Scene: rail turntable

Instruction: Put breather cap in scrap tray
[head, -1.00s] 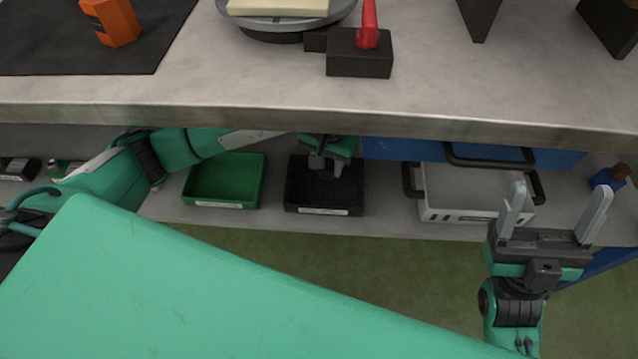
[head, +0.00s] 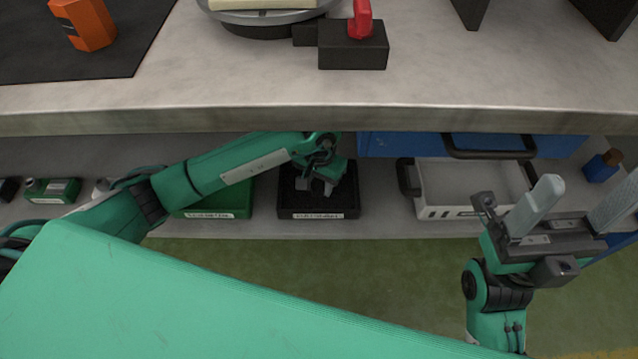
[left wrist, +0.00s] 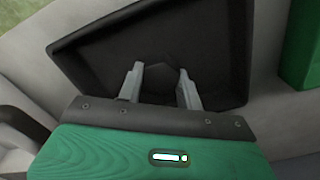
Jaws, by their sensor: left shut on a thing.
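My left gripper (head: 319,186) reaches under the tabletop and is over the black tray (head: 318,214) on the lower shelf. In the left wrist view its two fingers (left wrist: 160,72) stand apart with a dark thing (left wrist: 160,82) between them. It is hard to make out against the black tray (left wrist: 225,99), but the gripper is shut on it; I take it to be the breather cap. The tray's front label is too small to read surely. My right gripper (head: 572,208) is open and empty at the right, in front of the shelf.
A green tray (head: 240,205) is left of the black one, partly hidden by my left arm. A light grey crate (head: 455,213) with dark handles stands to the right. The tabletop edge (head: 250,120) overhangs the shelf. A red-handled block (head: 352,55) is on top.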

